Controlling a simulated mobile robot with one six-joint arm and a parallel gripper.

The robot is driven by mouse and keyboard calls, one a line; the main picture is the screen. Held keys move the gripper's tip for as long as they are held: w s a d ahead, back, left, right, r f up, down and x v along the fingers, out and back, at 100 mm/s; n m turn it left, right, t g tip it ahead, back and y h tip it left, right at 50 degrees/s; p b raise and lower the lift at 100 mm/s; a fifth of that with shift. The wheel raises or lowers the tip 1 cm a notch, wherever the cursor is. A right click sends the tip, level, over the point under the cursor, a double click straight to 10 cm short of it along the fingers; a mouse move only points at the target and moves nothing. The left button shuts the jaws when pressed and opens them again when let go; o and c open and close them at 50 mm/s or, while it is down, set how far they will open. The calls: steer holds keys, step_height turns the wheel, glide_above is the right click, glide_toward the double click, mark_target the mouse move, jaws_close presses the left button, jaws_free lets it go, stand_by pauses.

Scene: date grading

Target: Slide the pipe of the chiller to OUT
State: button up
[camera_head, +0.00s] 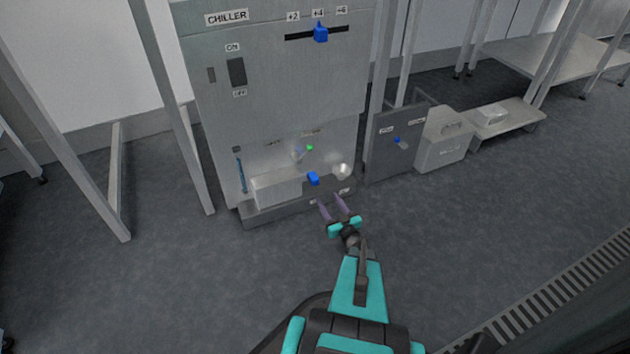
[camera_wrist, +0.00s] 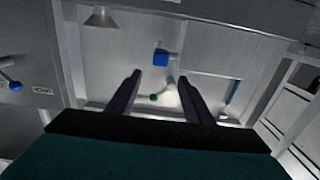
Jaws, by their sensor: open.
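The chiller (camera_head: 280,90) is a grey cabinet with a recess low in its front. A small blue block (camera_head: 313,178), likely the pipe's handle, sits at the recess's front ledge, and also shows in the wrist view (camera_wrist: 161,57). The labels on the ledge below it are too small to read. I cannot make out the pipe itself clearly. My gripper (camera_head: 329,200) is open and empty, in front of and slightly right of the blue block. In the wrist view my fingertips (camera_wrist: 160,78) point toward the recess, with the block between and beyond them.
A pale round cup or funnel (camera_head: 342,170) is right of the block. A green knob (camera_head: 309,148) is at the recess's back, and a pale box (camera_head: 276,188) fills its left. The front floor is clear.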

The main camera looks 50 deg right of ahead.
mark_target(316, 182)
steer(key=shift+w, duration=0.1)
steer(key=b+x, duration=0.4)
steer(key=x, duration=0.8)
steer(key=shift+f, duration=0.1)
steer(key=shift+x, duration=0.8)
